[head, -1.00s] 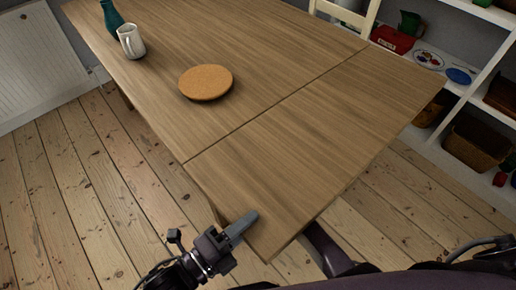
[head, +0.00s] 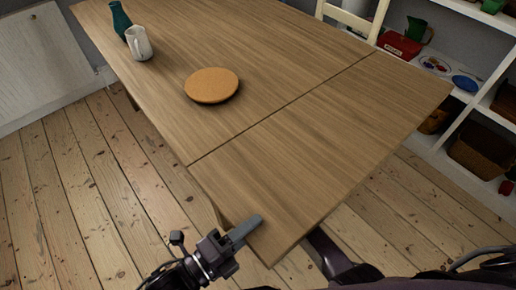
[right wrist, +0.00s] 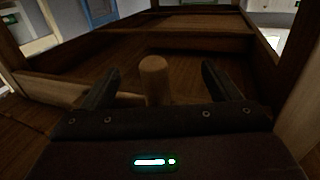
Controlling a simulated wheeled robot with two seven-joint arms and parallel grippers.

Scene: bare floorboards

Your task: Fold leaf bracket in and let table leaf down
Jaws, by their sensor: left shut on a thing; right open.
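The table leaf (head: 330,145) is raised, level with the wooden tabletop (head: 250,55), with a thin seam between them. My left gripper (head: 243,233) is shut on the leaf's near left corner, one finger on its top face; the other finger is mostly hidden below. In the right wrist view my right gripper (right wrist: 160,88) is open under the table. A rounded wooden peg (right wrist: 154,80) stands between its fingers, apart from both. It seems to belong to the leaf bracket (right wrist: 60,88), a pale wooden bar at the left; how they join is unclear.
A cork mat (head: 211,85), a white jug (head: 138,43) and a teal vase (head: 120,20) stand on the fixed tabletop. A pale chair (head: 352,20) and a white shelf (head: 470,100) are beyond. Floorboards at the left (head: 60,200) are clear.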

